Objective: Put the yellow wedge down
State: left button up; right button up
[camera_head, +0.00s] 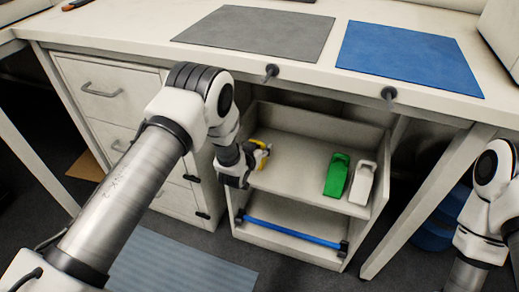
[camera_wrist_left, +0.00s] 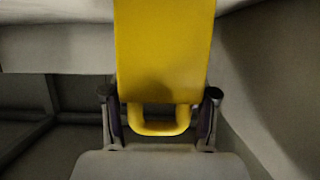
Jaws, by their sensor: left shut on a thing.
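The yellow wedge (camera_wrist_left: 162,50) fills the upper middle of the left wrist view, with a loop-shaped handle at its near end. My left gripper (camera_wrist_left: 160,122) is shut on that handle, one finger on each side. In the head view the left gripper (camera_head: 254,163) is at the left side of the shelf unit's upper shelf (camera_head: 300,172), and parts of the yellow wedge (camera_head: 263,145) show beside it. I cannot tell whether the wedge touches the shelf. My right gripper is out of view; only part of the right arm shows at the right edge.
A green wedge (camera_head: 337,174) and a white wedge (camera_head: 362,183) stand on the right of the upper shelf. The shelf between them and my gripper is clear. A blue bar (camera_head: 290,232) crosses the lower front. The table (camera_head: 330,80) overhangs, with a grey mat (camera_head: 255,32) and blue mat (camera_head: 408,58).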

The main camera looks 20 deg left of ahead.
pick_arm(q)
jog(key=shift+r, duration=0.1)
jog(key=shift+f, duration=0.2)
jog(key=o, duration=1.4)
jog(key=shift+c, duration=0.2)
jog(key=shift+r, duration=0.15)
